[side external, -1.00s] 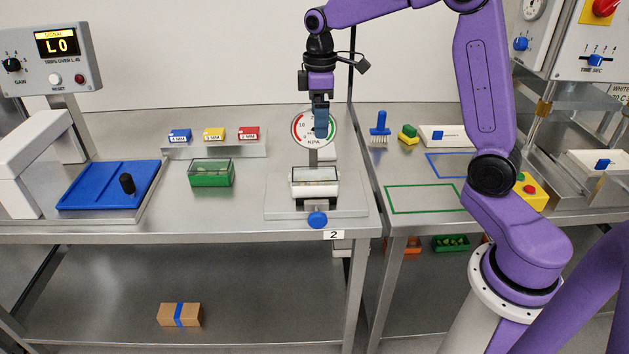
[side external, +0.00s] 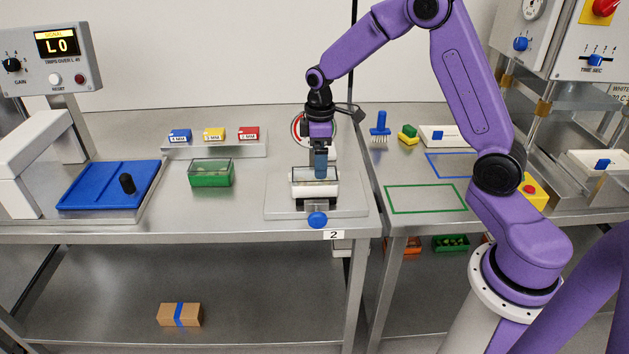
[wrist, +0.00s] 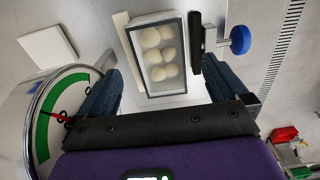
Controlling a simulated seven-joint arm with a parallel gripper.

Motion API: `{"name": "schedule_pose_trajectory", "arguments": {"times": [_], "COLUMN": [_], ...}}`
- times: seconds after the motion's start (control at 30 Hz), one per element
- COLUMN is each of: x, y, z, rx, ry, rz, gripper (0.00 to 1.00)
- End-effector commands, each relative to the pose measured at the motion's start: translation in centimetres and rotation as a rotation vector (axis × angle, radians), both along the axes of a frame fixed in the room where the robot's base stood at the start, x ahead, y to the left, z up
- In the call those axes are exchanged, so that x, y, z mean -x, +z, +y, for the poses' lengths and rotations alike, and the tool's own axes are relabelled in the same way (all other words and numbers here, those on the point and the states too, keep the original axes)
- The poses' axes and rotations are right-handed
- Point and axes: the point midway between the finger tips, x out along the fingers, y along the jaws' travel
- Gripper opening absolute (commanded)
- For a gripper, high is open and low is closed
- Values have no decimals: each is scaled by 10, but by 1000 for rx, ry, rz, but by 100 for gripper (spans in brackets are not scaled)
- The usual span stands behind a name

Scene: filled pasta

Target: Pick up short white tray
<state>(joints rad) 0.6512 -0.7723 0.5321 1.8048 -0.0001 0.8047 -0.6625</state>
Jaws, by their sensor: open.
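In the wrist view the tray (wrist: 167,85) holds several pale round filled pasta pieces. My gripper (side external: 321,174) is open and points down, right over the tray. In the wrist view my gripper (wrist: 160,70) has one finger on each side of the tray's near end, with gaps visible. I cannot tell how far the fingertips reach down beside the walls.
A round pressure dial (wrist: 57,112) stands close behind my gripper. A blue knob (side external: 317,219) is at the stand's front. A green tray (side external: 211,174) stands to the left. Another white tray (side external: 453,142) with a blue clip lies on the right table, near an empty green outline (side external: 425,199).

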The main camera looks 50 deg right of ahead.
Motion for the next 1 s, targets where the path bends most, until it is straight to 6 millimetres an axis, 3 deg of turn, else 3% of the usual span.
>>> {"name": "schedule_pose_trajectory", "arguments": {"times": [0.4, 0.77, 0.93, 1.0], "x": [1, 0, 0, 0], "y": [-51, -58, -58, -58], "z": [-1, 0, 0, 0], "rx": [1, 0, 0, 0], "ry": [-1, -1, -1, -1], "rz": [4, 0, 0, -1], "gripper": [100, 100, 45, 38]}}
